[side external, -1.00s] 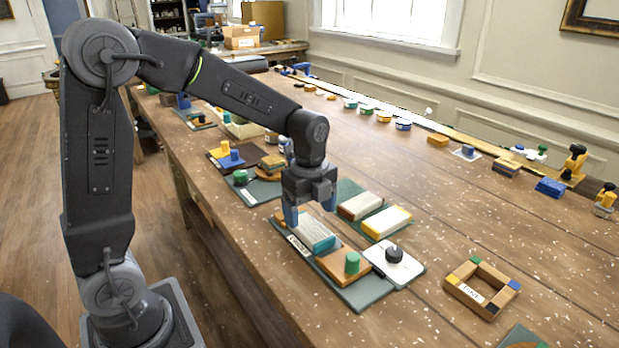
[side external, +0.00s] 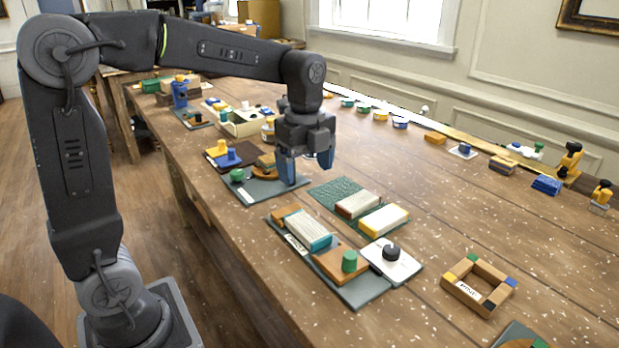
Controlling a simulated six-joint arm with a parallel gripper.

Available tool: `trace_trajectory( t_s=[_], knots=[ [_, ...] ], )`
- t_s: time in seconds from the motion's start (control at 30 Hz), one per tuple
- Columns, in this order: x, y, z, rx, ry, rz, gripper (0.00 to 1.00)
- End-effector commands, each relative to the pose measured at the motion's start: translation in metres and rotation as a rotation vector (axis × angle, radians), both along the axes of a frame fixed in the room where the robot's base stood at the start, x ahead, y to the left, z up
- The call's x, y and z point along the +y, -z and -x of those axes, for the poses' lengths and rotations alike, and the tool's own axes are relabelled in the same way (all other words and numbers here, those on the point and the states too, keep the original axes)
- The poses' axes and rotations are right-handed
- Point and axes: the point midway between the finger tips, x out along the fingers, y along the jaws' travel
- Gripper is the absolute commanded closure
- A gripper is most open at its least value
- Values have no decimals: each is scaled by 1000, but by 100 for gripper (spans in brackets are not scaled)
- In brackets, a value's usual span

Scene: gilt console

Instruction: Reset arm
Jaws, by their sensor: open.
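My gripper (side external: 308,166) points down with its blue fingers apart and nothing between them. It hangs above the long wooden table, over or near the right part of a dark mat (side external: 262,190) with a green knob (side external: 237,175). Whether the fingertips touch the mat cannot be told. A teal-edged white block (side external: 309,231) lies on the nearer green board (side external: 353,295), apart from the gripper. A wooden block with a green knob (side external: 349,261) lies on the same board.
A brown-edged white block (side external: 357,204) and a yellow-edged white block (side external: 384,220) lie beside the board. A white plate with a black knob (side external: 391,253) and a wooden square frame (side external: 478,284) are nearer. Small items line the far edge. The table's right middle is clear.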

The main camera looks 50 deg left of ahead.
Motion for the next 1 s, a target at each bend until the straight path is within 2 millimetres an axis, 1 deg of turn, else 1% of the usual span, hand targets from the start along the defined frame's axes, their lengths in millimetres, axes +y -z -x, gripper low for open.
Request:
trace_trajectory(
  t_s=[0.07, 0.17, 0.27, 0.37, 0.5, 0.6, 0.7, 0.8, 0.9, 1.0],
  knots=[
    [-3, -4, 7, -21, -53, -1, 18],
    [-8, -11, 24, -71, -200, 1, 18],
    [-16, -17, 50, -141, -418, 20, 18],
    [-23, -19, 76, -212, -657, 61, 18],
    [-31, -15, 111, -300, -983, 153, 18],
    [-35, -9, 132, -343, -1187, 231, 18],
    [-38, -3, 146, -369, -1348, 303, 18],
    [-40, 2, 155, -379, -1453, 354, 18],
    [-40, 4, 159, -384, -1507, 382, 18],
    [-41, 5, 160, -383, -1523, 388, 18]
  ],
)
